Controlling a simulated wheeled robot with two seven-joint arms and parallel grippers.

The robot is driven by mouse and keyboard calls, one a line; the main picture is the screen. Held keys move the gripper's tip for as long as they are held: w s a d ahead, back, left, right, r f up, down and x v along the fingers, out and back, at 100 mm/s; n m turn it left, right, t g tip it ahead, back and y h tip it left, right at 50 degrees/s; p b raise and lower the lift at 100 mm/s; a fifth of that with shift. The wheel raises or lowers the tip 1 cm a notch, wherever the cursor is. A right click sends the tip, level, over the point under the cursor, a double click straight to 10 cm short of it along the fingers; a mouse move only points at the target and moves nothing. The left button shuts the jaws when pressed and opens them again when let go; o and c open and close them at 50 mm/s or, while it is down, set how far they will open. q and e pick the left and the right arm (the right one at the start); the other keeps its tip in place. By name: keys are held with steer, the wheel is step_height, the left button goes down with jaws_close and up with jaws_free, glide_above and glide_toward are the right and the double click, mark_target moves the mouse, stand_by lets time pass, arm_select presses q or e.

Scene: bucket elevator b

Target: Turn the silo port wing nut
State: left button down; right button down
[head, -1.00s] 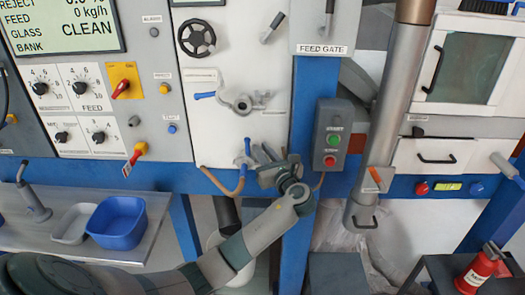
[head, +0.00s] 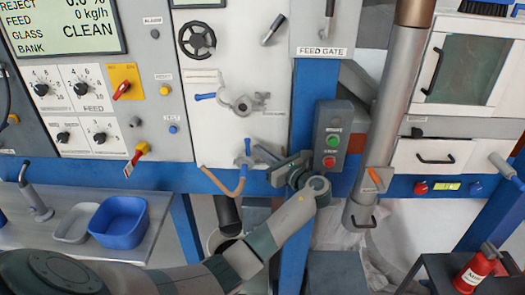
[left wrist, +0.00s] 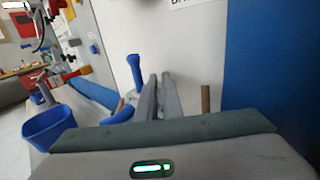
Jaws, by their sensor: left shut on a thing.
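My left gripper (head: 257,154) is at the white panel, low down, just right of an upright blue handle (head: 247,148). In the left wrist view its two fingers (left wrist: 161,92) are close together, pointing at the panel. They are shut on a small part that they hide, which I take to be the silo port wing nut; its shape and angle cannot be told. The blue handle stands just left of the fingers in the left wrist view (left wrist: 134,72). My right gripper is not in view.
A grey cast fitting (head: 242,103) with a blue-gripped lever (head: 204,96) sits above my gripper. A brown curved tube (head: 222,183) is below left. A blue post (head: 302,110) and a switch box (head: 333,140) stand close on the right. A blue tub (head: 119,222) is on the left shelf.

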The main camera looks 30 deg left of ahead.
arm_select(q)
steer(key=c, duration=1.9)
jaws_free()
steer(key=shift+a+f+m+t+h, duration=0.1)
steer(key=shift+m+t+h, duration=0.25)
steer(key=shift+t, duration=0.25)
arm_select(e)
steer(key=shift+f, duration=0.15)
